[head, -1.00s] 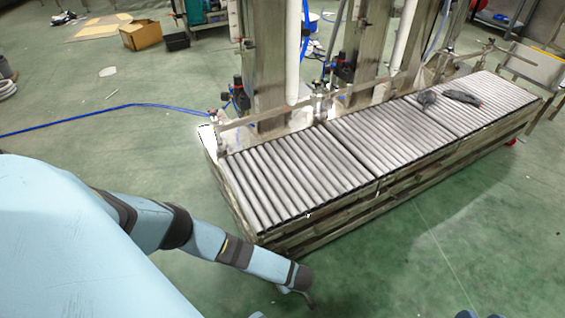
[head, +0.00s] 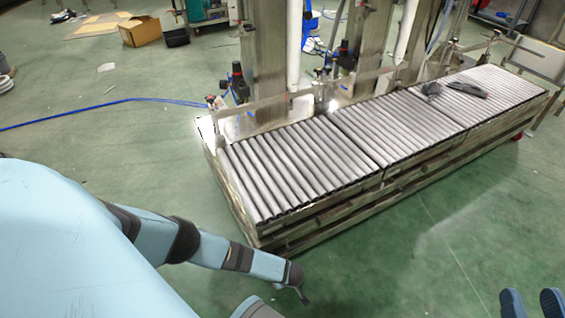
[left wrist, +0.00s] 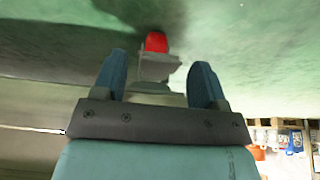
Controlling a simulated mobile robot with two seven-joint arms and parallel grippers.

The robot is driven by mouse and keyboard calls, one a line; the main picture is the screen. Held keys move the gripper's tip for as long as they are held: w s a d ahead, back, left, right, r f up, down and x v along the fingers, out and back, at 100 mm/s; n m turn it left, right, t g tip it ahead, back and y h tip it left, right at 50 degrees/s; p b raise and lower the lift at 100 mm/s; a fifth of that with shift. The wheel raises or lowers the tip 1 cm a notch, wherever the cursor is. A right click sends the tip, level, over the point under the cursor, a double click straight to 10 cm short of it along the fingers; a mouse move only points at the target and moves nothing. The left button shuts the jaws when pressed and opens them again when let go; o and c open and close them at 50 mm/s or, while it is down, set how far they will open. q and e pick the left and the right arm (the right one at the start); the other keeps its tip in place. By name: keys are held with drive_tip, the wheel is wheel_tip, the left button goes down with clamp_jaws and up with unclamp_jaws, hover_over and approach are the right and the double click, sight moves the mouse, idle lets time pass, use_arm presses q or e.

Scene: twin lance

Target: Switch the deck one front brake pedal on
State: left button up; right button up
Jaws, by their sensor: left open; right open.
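A roller deck (head: 300,165) stands in three sections on a low frame in the head view. In the left wrist view a red part (left wrist: 156,42) sits on a grey bracket (left wrist: 158,68); I cannot tell whether it is a wheel or the brake pedal. My left gripper (left wrist: 158,78) is open, its two blue fingers on either side of that bracket, with no visible grip on it. My right gripper (head: 532,303) is open and empty over the floor at bottom right.
A red caster (head: 517,137) shows under the deck's far right end. Dark tools (head: 460,90) lie on the rollers. Steel posts and a rail rise behind the deck. A blue hose (head: 110,103) crosses the floor at left. The green floor before the deck is clear.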

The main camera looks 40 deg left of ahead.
use_arm(q)
drive_tip(key=c, duration=0.9)
drive_tip(key=shift+s+d+f+y, duration=0.1)
drive_tip(key=shift+d+f+y, duration=0.25)
drive_tip(key=shift+y, duration=0.25)
drive_tip(key=shift+c, duration=0.2)
drive_tip(key=shift+s+f+t+y, duration=0.1)
drive_tip(key=shift+f+t+y, duration=0.5)
drive_tip(key=shift+y, duration=0.3)
drive_tip(key=shift+f+y, duration=0.2)
drive_tip(key=shift+y, duration=0.3)
drive_tip(key=shift+a+t, duration=0.1)
drive_tip(key=shift+t, duration=0.2)
drive_tip(key=o, duration=0.9)
drive_tip(key=shift+o, duration=0.2)
